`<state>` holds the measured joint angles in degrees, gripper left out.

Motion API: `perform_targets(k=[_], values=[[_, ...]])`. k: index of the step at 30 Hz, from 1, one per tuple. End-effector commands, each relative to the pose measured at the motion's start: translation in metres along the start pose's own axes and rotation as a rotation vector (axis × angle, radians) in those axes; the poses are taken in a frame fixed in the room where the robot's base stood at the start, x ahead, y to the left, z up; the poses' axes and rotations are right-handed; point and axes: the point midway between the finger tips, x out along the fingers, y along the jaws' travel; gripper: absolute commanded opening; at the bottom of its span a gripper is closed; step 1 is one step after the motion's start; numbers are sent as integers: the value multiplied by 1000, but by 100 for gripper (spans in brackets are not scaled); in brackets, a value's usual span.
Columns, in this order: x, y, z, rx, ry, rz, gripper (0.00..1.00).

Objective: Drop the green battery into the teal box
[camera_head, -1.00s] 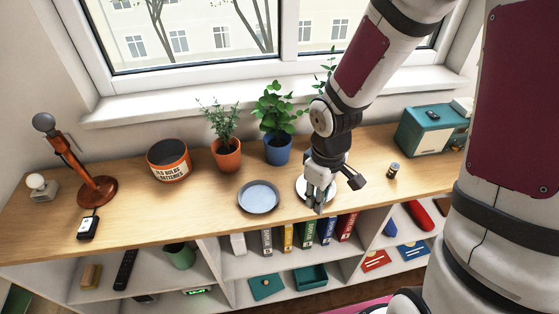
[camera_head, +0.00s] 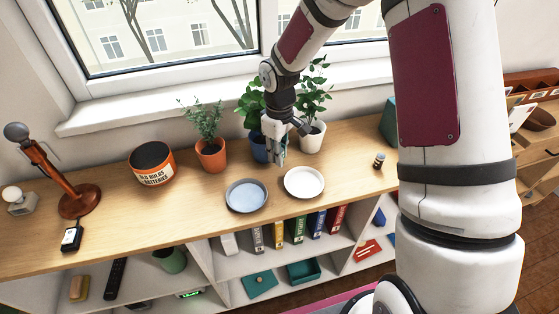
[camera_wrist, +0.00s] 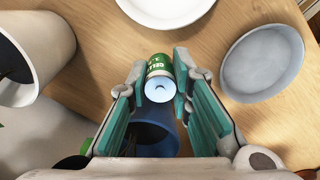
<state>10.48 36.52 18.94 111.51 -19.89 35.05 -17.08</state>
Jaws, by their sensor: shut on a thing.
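A green battery (camera_wrist: 158,66) with a pale end shows between the finger pads in the wrist view. My gripper (camera_wrist: 159,80) is shut on it. In the head view my gripper (camera_head: 281,158) is over the wooden top, near the blue pot and behind the plates; the battery is hard to make out there. An open teal box (camera_head: 304,271) stands in the lower middle shelf, with a flat teal piece (camera_head: 260,284) left of it. Another teal box (camera_head: 388,123) on the top at right is mostly hidden behind my arm.
A grey plate (camera_head: 246,196) and a white plate (camera_head: 304,182) lie near the front edge. An orange tin (camera_head: 153,165) labelled for old bulbs and batteries stands at left. Potted plants, including a terracotta pot (camera_head: 211,157), stand behind. A small dark jar (camera_head: 379,160) is at right.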

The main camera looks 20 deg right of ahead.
Motion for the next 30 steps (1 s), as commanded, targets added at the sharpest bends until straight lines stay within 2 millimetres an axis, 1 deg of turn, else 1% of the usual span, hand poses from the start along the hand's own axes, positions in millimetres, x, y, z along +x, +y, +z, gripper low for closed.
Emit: perform_targets(k=[6, 9, 16, 20, 21, 22, 23, 30], values=[[26, -1, 1, 0, -3, -3, 0], [34, -1, 1, 1, -2, -2, 0], [34, 0, 1, 1, 0, 0, 0], [38, 0, 0, 1, 0, 0, 0], [37, 0, 0, 1, 0, 0, 29], [37, 0, 1, 1, 0, 0, 36], [37, 0, 1, 1, 0, 0, 40], [36, 0, 1, 1, 0, 0, 40]])
